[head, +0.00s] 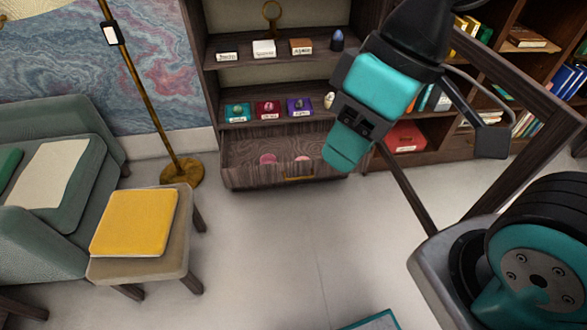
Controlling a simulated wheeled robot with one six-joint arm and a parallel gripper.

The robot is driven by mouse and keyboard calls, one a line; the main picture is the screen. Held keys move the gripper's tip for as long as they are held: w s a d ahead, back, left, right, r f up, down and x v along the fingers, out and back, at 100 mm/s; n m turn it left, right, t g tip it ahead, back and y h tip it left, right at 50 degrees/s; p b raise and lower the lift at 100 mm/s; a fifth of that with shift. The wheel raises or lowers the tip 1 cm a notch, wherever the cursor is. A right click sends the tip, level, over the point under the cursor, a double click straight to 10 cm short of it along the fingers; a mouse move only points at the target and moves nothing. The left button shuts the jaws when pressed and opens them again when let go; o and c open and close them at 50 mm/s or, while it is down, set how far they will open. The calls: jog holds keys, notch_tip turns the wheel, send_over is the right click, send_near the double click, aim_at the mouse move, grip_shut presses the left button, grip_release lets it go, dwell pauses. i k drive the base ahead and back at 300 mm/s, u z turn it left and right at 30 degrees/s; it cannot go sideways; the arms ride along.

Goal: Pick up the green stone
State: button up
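A small rounded green stone (237,107) appears to sit on a teal labelled stand (238,117), on the lower shelf of the cabinet, at the left end of a row. It is small and its detail is hard to make out. My gripper (345,158) hangs in front of the cabinet's right side, to the right of the stone and apart from it. Its teal end points down toward the open drawer. I cannot see its fingers clearly, and nothing is visibly held.
A red stand (267,111) and a purple stand (299,108) are beside the teal one. An open drawer (240,176) with two pink objects juts out below. A yellow cushion (134,222) on a stool and a brass lamp (184,172) stand left. The middle floor is clear.

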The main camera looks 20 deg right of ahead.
aim_at(237, 110)
jog(key=z, duration=0.35)
jog(key=i, duration=0.75)
jog(key=u, duration=0.55)
jog(key=i, duration=0.45)
jog(key=u, duration=0.6)
